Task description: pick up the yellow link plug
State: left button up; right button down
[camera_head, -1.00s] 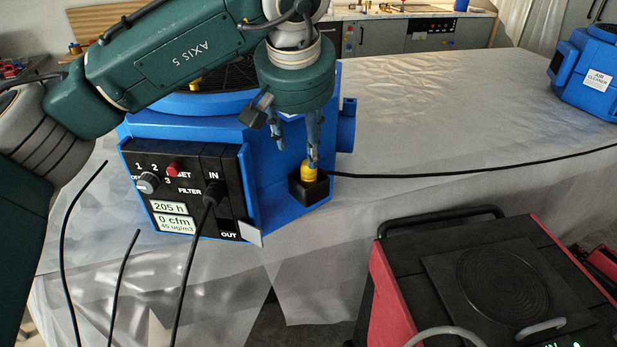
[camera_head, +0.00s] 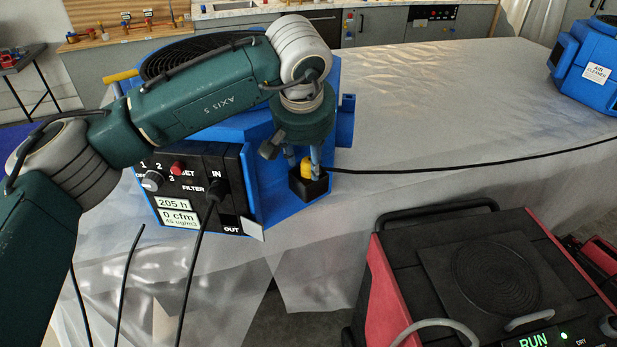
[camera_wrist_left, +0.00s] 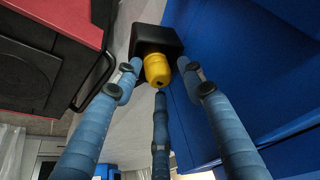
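The yellow link plug (camera_head: 307,168) sits in a black socket box (camera_head: 318,185) on the side of the blue air cleaner (camera_head: 280,207). In the left wrist view, the yellow plug (camera_wrist_left: 157,72) stands out of the black socket box (camera_wrist_left: 150,38). My left gripper (camera_head: 302,160) points down at the plug. In the left wrist view, the three blue fingers of my left gripper (camera_wrist_left: 160,74) are spread around the plug, with small gaps between fingertips and plug, and nothing is held. My right gripper does not show.
A black cable (camera_head: 450,169) runs right from the socket box across the sheeted table (camera_head: 440,95). The cleaner's control panel (camera_head: 190,190) has another cable plugged into it. A red and black machine (camera_head: 385,275) stands at front right. A second blue cleaner (camera_head: 585,80) stands far right.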

pick_arm(q)
grip_shut()
jog(key=shift+r, duration=0.1)
jog(key=shift+r, duration=0.45)
notch_tip(320, 180, up, 19)
jog(key=b, duration=0.1)
jog(key=shift+b, duration=0.4)
